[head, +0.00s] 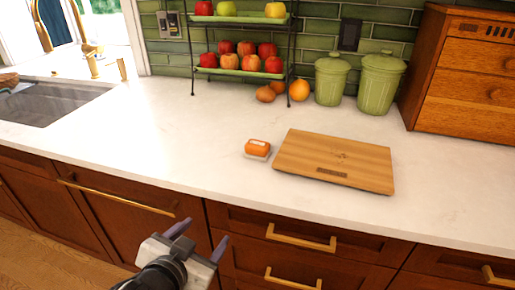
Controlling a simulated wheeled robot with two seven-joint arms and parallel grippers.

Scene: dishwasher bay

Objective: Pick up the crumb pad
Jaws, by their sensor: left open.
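The crumb pad, by its look the small orange block with a pale base (257,149), lies on the white counter just left of the wooden board (345,145). A few small dark specks, perhaps crumbs, show on the board. My left gripper (200,238) is low in the view, in front of the drawer fronts and below the counter edge. Its two purple-grey fingers are apart with nothing between them. It is apart from the orange block, nearer to me and to its left. My right gripper is not in view.
A two-tier fruit rack (240,72), two green canisters (379,84) and a wooden cabinet (465,80) stand along the back. A sink (55,101) is at the left. The counter left of the block is clear. Gold drawer handles (301,239) project below the counter edge.

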